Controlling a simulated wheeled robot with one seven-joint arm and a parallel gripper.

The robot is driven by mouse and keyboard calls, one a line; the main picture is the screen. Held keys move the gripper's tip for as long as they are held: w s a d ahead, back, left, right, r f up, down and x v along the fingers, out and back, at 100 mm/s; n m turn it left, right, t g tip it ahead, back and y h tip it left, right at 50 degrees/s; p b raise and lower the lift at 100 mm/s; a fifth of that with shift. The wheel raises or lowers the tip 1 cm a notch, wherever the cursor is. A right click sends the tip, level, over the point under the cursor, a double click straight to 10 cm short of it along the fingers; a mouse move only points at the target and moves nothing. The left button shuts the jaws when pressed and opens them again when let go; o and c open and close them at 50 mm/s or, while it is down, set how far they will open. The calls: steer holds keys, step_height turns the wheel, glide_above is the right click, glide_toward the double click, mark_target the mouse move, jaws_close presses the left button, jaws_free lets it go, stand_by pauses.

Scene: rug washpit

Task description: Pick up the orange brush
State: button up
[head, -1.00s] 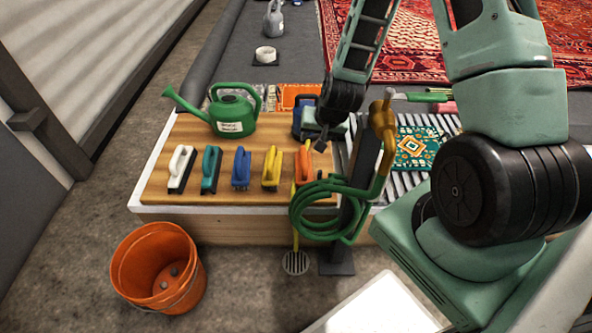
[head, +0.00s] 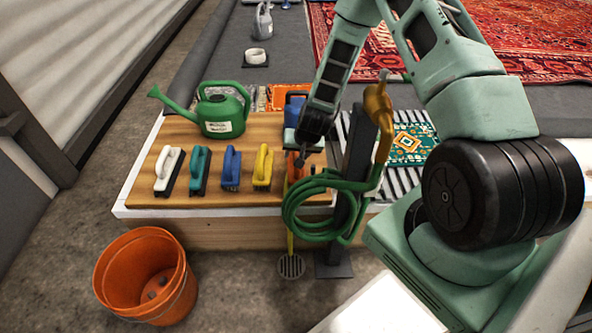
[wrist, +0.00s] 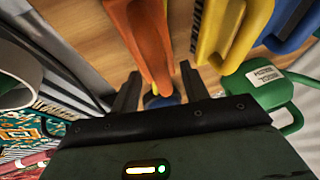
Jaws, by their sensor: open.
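The orange brush (head: 294,167) stands at the right end of the row of brushes on the wooden board. In the head view my gripper (head: 301,160) is over it and hides much of it, and the green hose covers part of its lower side. In the wrist view the orange brush (wrist: 146,38) runs from the top edge down toward the gap between my two dark fingers (wrist: 158,88). The fingers are apart, one on each side of its near end. I cannot tell whether they touch it.
Yellow (head: 262,168), blue (head: 231,168), teal (head: 200,171) and white (head: 168,171) brushes stand to the left. A green watering can (head: 221,112) is behind them. The coiled green hose (head: 318,212) hangs close on a dark post. An orange bucket (head: 145,277) is on the floor.

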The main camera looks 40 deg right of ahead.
steer(key=shift+x, duration=0.95)
steer(key=shift+c, duration=0.4)
jaws_close()
steer(key=shift+r, duration=0.1)
step_height(320, 180, up, 10)
steer(key=p, duration=0.3)
steer(key=c, duration=0.9)
jaws_free()
